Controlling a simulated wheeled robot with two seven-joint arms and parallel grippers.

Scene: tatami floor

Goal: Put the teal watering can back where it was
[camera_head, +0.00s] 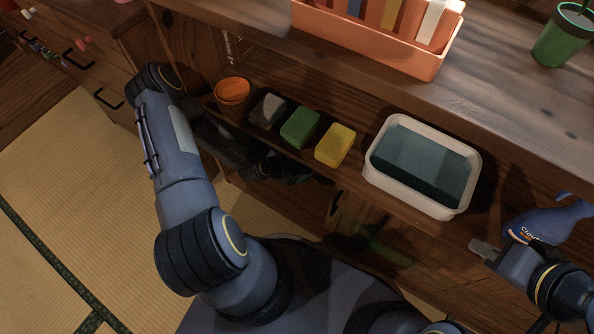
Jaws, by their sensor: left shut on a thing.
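My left gripper (300,179) is in deep shade below the shelf with the sponges, where my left arm reaches in from the left. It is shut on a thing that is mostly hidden. A dim dark-green shape, apparently the teal watering can (378,243), shows in the shade to the right of and below the gripper. A dark curved part lies between them. The can's outline and its contact with the gripper are too dark to tell. My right gripper (484,250) is at the right, in front of the shelf edge, and no thing shows in it; its opening is unclear.
The shelf above my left gripper holds an orange pot (232,92), a grey block (267,110), a green sponge (300,127), a yellow sponge (336,146) and a white-rimmed basin (470,180). An orange rack (430,66) and green pot (562,40) stand higher up. Tatami is clear at left.

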